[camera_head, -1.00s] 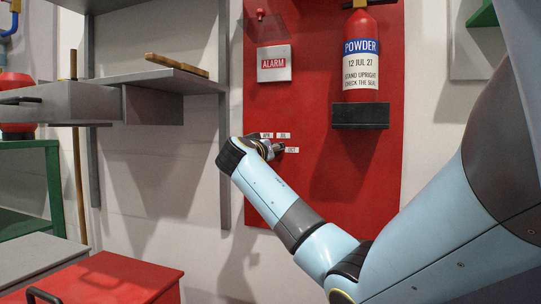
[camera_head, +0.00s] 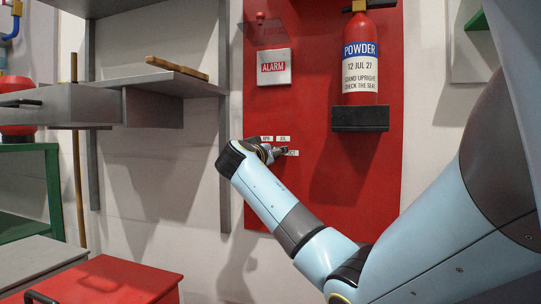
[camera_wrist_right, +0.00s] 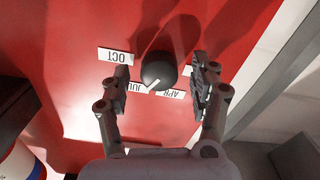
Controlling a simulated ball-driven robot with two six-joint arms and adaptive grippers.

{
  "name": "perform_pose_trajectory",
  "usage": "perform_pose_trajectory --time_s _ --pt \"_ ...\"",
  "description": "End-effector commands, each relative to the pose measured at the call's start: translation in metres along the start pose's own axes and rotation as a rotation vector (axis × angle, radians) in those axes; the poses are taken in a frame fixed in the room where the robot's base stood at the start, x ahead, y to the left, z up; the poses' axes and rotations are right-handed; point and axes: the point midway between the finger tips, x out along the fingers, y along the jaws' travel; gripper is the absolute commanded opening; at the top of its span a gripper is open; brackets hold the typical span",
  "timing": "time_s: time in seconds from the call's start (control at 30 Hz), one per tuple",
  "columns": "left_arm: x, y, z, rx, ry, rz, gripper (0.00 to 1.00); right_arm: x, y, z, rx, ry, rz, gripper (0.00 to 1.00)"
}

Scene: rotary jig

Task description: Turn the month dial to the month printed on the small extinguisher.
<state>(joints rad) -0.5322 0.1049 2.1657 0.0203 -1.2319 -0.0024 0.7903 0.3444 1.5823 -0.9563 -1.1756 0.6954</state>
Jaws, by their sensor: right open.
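The small extinguisher (camera_head: 360,60) hangs on the red panel in the head view; its label reads "POWDER" and a date with JUL. In the right wrist view the month dial (camera_wrist_right: 158,66) is a round dark knob with a white pointer mark at its lower edge, towards the JUL label (camera_wrist_right: 136,88). The OCT label (camera_wrist_right: 115,56) and APR label (camera_wrist_right: 171,94) lie around it, upside down. My right gripper (camera_wrist_right: 162,74) is open, one finger on each side of the dial, with gaps visible. It also shows in the head view (camera_head: 279,151), hiding the dial. My left gripper is out of view.
An alarm box (camera_head: 274,67) is on the panel above the labels. A black bracket (camera_head: 360,118) holds the extinguisher's base. A grey shelf (camera_head: 150,78) is to the left, and a red box (camera_head: 110,278) stands at lower left.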

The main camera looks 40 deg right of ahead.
Motion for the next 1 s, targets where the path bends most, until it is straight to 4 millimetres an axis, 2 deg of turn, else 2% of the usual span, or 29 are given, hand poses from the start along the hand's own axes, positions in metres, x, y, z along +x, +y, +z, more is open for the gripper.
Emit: perform_pose_trajectory --time_s 0.13,0.23,0.7,0.83,1.0 --pt "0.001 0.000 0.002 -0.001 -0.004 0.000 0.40 -0.001 0.000 -0.001 0.001 0.002 0.000 0.62" --pt "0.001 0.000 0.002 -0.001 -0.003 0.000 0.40 -0.009 -0.001 -0.001 0.001 0.002 -0.002 0.62" --pt "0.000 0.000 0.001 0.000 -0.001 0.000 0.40 -0.103 -0.001 0.001 0.002 -0.002 -0.003 0.62" --pt "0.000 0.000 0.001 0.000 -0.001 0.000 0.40 -0.116 -0.001 0.001 0.001 -0.001 -0.001 0.62" --pt "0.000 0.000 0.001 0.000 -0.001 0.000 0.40 -0.121 0.000 0.000 0.000 0.000 0.000 0.62"
